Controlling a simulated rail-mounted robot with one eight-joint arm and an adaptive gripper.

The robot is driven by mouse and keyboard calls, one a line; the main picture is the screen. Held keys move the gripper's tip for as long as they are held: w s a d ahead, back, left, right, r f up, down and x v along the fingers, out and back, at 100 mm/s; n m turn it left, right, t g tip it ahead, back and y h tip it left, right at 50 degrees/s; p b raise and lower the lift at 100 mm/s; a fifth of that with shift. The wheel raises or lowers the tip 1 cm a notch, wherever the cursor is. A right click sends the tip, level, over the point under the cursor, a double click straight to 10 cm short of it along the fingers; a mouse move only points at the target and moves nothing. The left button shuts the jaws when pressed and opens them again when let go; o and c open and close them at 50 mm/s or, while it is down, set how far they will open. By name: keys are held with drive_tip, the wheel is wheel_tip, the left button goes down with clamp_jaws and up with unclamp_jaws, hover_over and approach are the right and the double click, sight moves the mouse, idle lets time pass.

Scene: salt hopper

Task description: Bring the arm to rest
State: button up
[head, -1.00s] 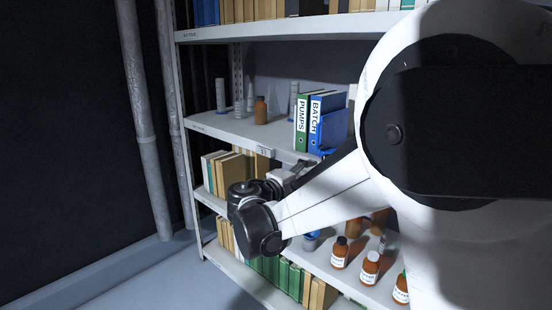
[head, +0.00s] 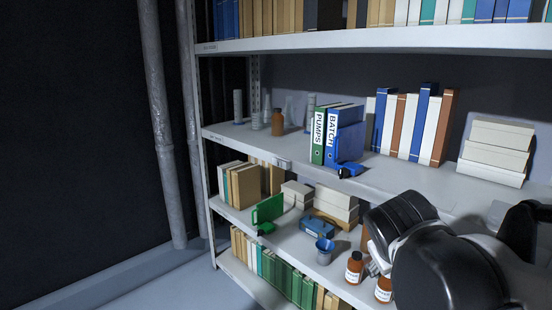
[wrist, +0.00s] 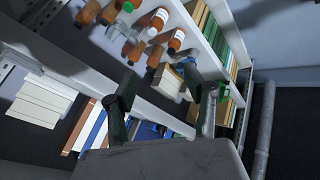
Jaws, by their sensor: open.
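My gripper (wrist: 165,108) shows in the wrist view with its two fingers spread apart and nothing between them. Beyond the fingers the wrist view shows the shelf unit tilted, with brown bottles (wrist: 157,20) and books on it. In the head view my arm fills the lower right corner, in front of the shelves. The fingers cannot be made out in the head view.
A metal shelf unit (head: 350,41) spans the scene. Vertical pipes (head: 155,100) stand at the left; the floor (head: 150,290) there is clear.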

drive_tip(key=s+a+f+m+y, duration=0.3)
drive_tip(key=s+y, duration=0.1)
drive_tip(key=s, duration=0.6)
drive_tip(key=shift+s+a+f, duration=0.15)
drive_tip(key=shift+s+a, duration=0.05)
drive_tip(key=shift+s, duration=0.1)
